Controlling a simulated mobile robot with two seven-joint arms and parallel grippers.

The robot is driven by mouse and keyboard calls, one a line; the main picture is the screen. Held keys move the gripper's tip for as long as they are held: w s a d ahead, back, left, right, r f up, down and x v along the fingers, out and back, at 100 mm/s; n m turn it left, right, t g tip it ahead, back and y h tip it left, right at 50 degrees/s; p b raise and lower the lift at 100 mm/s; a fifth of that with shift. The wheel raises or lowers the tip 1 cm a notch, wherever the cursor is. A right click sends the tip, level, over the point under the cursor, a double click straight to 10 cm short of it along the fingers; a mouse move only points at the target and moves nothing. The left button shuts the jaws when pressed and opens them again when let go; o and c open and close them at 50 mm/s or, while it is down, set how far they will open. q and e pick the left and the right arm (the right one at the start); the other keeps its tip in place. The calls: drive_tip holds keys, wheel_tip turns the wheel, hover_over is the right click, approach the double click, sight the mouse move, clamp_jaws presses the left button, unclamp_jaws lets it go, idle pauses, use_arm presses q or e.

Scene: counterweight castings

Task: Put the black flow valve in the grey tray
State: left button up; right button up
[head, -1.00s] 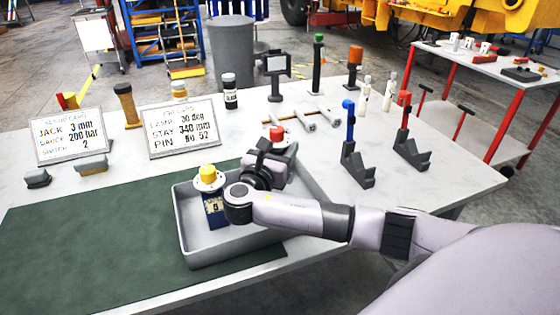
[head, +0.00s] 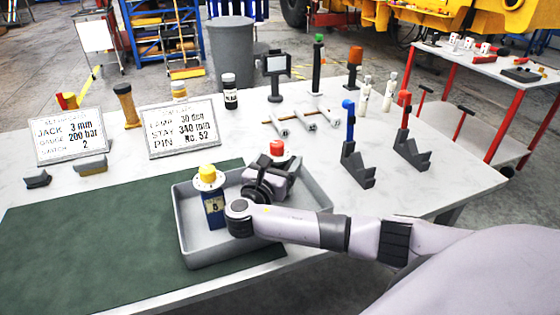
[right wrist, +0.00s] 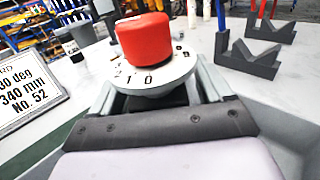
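The black flow valve has a red knob (head: 277,147) over a white dial, and its dark body is mostly hidden by my right gripper. My right gripper (head: 270,178) is shut on it over the right half of the grey tray (head: 215,258). In the right wrist view the red knob (right wrist: 145,37) and numbered dial stand upright between the two fingers, with a bit of dark body below. I cannot tell whether the valve touches the tray floor. My left gripper is not in view.
A blue valve with a yellow knob (head: 208,174) stands in the left part of the tray. Two sign boards (head: 181,127) stand behind it. Grey V-shaped stands (head: 357,168) with blue and red handled tools are to the right.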

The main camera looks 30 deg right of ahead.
drive_tip(key=shift+r, duration=0.2)
drive_tip(key=v, duration=0.7)
drive_tip(key=shift+s+a+f, duration=0.1)
drive_tip(key=shift+s+a, duration=0.05)
drive_tip(key=shift+a, duration=0.1)
